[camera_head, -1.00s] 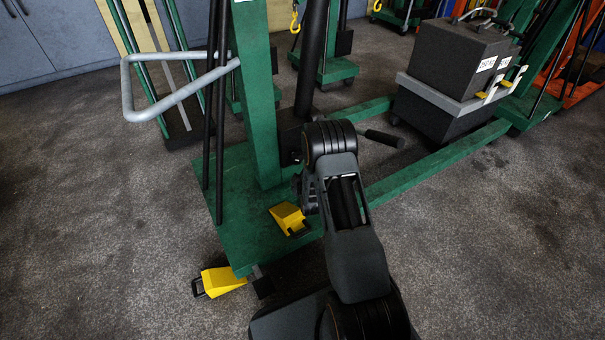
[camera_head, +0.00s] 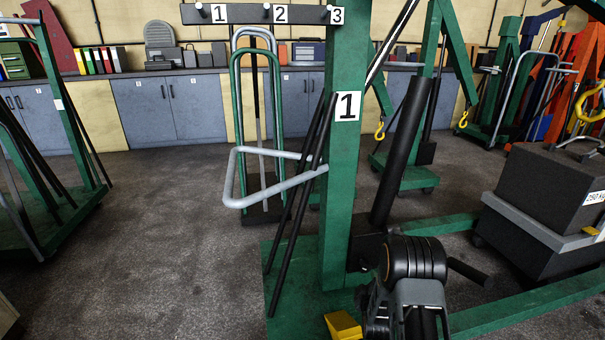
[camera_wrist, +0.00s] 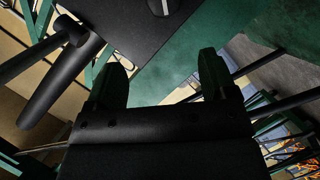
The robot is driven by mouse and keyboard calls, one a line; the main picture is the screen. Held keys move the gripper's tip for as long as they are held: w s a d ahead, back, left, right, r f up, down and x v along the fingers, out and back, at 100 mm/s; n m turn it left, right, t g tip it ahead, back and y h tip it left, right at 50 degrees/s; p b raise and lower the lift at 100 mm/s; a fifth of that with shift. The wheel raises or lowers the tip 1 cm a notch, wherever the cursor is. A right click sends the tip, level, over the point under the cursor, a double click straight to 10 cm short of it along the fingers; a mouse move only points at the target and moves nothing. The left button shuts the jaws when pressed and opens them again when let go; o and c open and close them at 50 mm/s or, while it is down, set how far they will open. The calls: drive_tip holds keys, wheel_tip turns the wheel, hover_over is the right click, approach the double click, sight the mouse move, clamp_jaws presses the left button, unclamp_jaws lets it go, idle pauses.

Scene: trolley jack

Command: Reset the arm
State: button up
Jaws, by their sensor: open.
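My gripper (camera_wrist: 160,72) shows in the wrist view with its two dark fingers apart and nothing between them. A green metal surface and a dark panel lie beyond the fingers. In the head view my arm rises at the bottom, right of centre, in front of the base of a green lifting crane (camera_head: 341,190) marked 1. The gripper itself cannot be made out there. A black handle (camera_head: 468,271) sticks out just right of my arm. A black cylinder (camera_head: 402,150) leans up beside the crane's post.
A grey bar handle (camera_head: 232,180) juts left from the crane. A yellow wedge-like part (camera_head: 343,325) sits low by its base. A dark weight block (camera_head: 553,185) stands at the right. Blue-grey cabinets (camera_head: 187,108) line the back. Dark floor (camera_head: 160,235) is open at left.

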drive_tip(key=s+a+r+m+g+y+p, duration=0.1)
drive_tip(key=s+a+r+g+p, duration=0.1)
drive_tip(key=r+p, duration=0.8)
drive_tip(key=s+a+r+m+g+y+p, duration=0.1)
drive_tip(key=s+a+r+m+g+p, duration=0.15)
drive_tip(key=r, duration=1.25)
drive_tip(key=s+a+r+m+g+p, duration=0.1)
drive_tip(key=s+a+r+p, duration=0.15)
drive_tip(key=r+p, duration=0.8)
drive_tip(key=s+a+r+m+g+p, duration=0.2)
drive_tip(key=s+r+p, duration=0.3)
drive_tip(key=s+r, duration=0.5)
drive_tip(key=s+a+r+m+g+y+p, duration=0.1)
drive_tip(key=s+a+r+m+g+p, duration=0.1)
drive_tip(key=s+r+p, duration=0.4)
drive_tip(key=s+r+g, duration=0.1)
drive_tip(key=s+r, duration=0.3)
drive_tip(key=r, duration=0.4)
drive_tip(key=shift+s+r, duration=0.2)
drive_tip(key=shift+r, duration=0.05)
drive_tip(key=shift+g, duration=0.25)
idle(1.6)
